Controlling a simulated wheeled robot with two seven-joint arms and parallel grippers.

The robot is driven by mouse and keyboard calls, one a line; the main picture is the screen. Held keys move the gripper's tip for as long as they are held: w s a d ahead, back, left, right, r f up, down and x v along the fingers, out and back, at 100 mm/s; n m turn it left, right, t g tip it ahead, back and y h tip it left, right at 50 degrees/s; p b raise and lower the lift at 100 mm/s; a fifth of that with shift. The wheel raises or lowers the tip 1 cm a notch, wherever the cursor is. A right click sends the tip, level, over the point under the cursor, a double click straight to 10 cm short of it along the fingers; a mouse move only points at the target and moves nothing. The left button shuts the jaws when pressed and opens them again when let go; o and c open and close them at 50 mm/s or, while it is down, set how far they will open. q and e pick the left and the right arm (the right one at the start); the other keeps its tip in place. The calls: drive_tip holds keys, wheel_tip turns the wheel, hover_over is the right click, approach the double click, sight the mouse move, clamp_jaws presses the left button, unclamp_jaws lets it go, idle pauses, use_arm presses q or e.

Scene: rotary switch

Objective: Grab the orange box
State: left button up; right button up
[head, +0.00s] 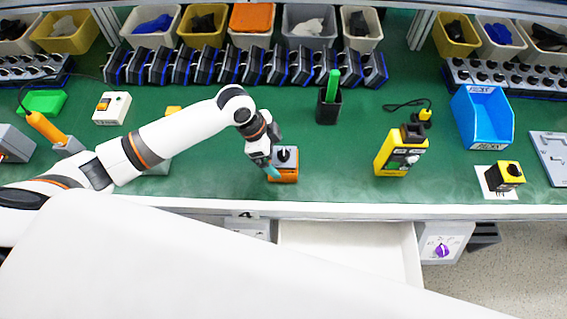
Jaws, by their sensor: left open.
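The orange box (285,177) sits on the green bench top near its front edge, in the middle of the head view. It has an orange lower part and a grey top with a black rotary knob (284,154). My left gripper (272,171) reaches down at the left side of the box, its teal fingertips overlapping the box's left edge in the picture. It is open; I cannot tell whether a finger touches the box. The gripper hides part of the box's left side. My right gripper is out of view.
A black pen cup (328,108) with a green item stands behind the box. A yellow meter (400,150), a blue bin (483,117) and a yellow-black block (505,176) are to the right. An open white drawer (348,245) lies below the bench edge.

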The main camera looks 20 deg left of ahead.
use_arm(q)
drive_tip(key=p+x, duration=0.1)
drive_tip(key=x, duration=0.1)
drive_tip(key=shift+w+d+f, duration=0.1)
drive_tip(key=shift+d+f, duration=0.15)
drive_tip(key=shift+f, duration=0.05)
drive_tip(key=shift+x, duration=1.1)
drive_tip(key=shift+w+f, duration=0.1)
drive_tip(key=shift+f, duration=0.1)
drive_tip(key=c, duration=1.1)
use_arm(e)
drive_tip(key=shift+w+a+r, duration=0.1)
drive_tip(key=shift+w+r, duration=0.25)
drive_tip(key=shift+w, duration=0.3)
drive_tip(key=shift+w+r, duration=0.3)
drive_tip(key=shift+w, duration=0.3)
